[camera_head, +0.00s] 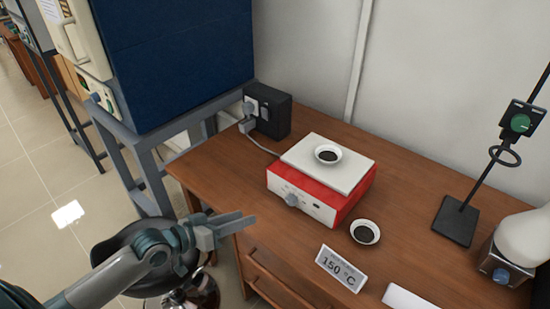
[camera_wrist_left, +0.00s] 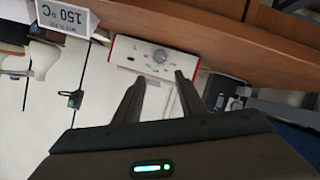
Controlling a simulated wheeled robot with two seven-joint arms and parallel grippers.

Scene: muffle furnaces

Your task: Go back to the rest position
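My left gripper (camera_head: 232,226) is in front of the wooden table's left front edge, over the dark round stool. In the left wrist view, its two fingers (camera_wrist_left: 158,90) are spread apart with nothing between them. My right gripper is in neither view. The red and white hot plate (camera_head: 318,180) stands on the table, beyond and to the right of the left gripper, apart from it. It also shows in the left wrist view (camera_wrist_left: 150,52). A small white dish with dark contents (camera_head: 328,154) sits on the hot plate. A second such dish (camera_head: 365,232) stands on the table.
A "150 °C" sign (camera_head: 341,268) stands near the table's (camera_head: 405,190) front. A stand with a black base (camera_head: 456,220) and a white-topped device (camera_head: 500,262) are at the right. A blue furnace (camera_head: 175,55) on a grey frame is at the left. A stool (camera_head: 125,243) stands below my arm.

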